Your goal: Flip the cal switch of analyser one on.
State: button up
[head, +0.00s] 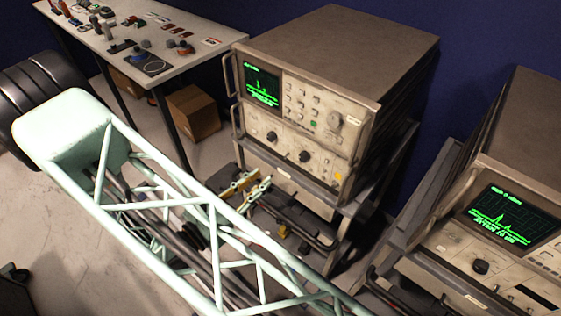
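Two analysers with green screens show in the head view. One analyser (300,110) stands in the middle on a wheeled cart, its front panel carrying a keypad and several knobs. The other analyser (500,230) stands at the right, partly cut off by the frame edge. Their labels are too small to read, and I cannot pick out the cal switch or its position. What looks like my gripper (246,190), pale and brass linkages, is low in front of the middle analyser, apart from its panel. My mint truss arm hides part of it. Its opening is unclear.
A table (195,25) with several small switches and parts stands at the back left. A cardboard box (192,112) lies under it. The middle cart's frame (345,240) and the right cart's edge (440,275) leave a narrow gap. Bare floor (70,235) shows at left.

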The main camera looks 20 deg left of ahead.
aim_at(285, 157)
jog(key=shift+b+x, duration=0.4)
jog(key=shift+x, duration=4.85)
jog(key=shift+c, duration=0.7)
grip_shut()
